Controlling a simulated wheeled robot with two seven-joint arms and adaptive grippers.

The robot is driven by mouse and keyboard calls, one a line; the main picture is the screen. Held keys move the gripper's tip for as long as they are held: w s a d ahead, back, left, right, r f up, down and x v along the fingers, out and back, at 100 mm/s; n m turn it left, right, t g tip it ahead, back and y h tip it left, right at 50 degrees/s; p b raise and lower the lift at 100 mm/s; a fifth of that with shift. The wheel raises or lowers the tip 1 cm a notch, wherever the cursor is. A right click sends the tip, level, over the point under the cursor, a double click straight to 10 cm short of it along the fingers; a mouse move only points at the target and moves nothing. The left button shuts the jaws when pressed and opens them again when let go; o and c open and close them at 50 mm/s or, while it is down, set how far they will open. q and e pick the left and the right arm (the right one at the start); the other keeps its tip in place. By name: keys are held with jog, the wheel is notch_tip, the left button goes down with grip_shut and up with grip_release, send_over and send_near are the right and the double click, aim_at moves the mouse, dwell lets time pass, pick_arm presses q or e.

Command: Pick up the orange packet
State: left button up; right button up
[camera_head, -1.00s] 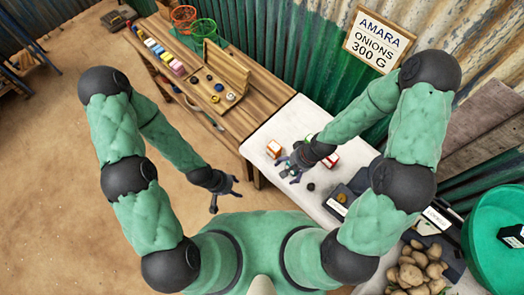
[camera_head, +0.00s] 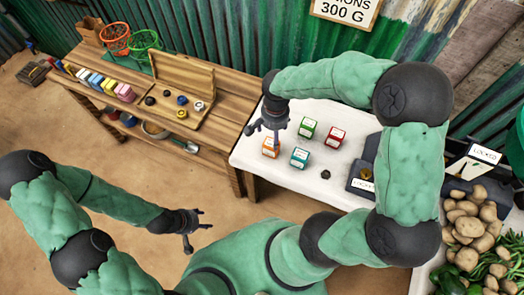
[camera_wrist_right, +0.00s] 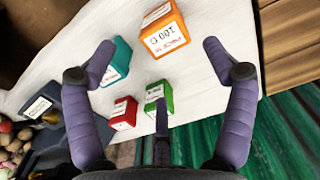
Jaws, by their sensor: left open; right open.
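The orange packet (camera_head: 271,148) stands on the white tabletop near its left end, with a white label. In the right wrist view the orange packet (camera_wrist_right: 164,30) lies ahead, between the lines of the spread fingers and apart from them. My right gripper (camera_head: 268,132) is open and empty, just above and beside the orange packet in the head view; it also shows in the right wrist view (camera_wrist_right: 162,65). My left gripper (camera_head: 190,232) is open and empty, low over the floor, away from the table.
Green (camera_head: 308,128), red (camera_head: 335,136) and teal (camera_head: 299,157) packets stand close to the orange one. A small dark weight (camera_head: 325,174) and a dark scale (camera_head: 362,186) lie to the right. A wooden bench (camera_head: 215,115) adjoins the table on the left.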

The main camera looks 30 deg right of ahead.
aim_at(271, 147)
notch_tip(271, 147, down, 6)
jog(key=shift+r+b, duration=0.15)
jog(key=shift+b, duration=0.8)
jog(key=f, duration=0.1)
jog(key=f+b, duration=0.1)
jog(key=f, duration=0.1)
jog(key=f+b, duration=0.1)
jog(key=f, duration=0.1)
jog(key=shift+w, duration=0.3)
jog(key=c, duration=1.4)
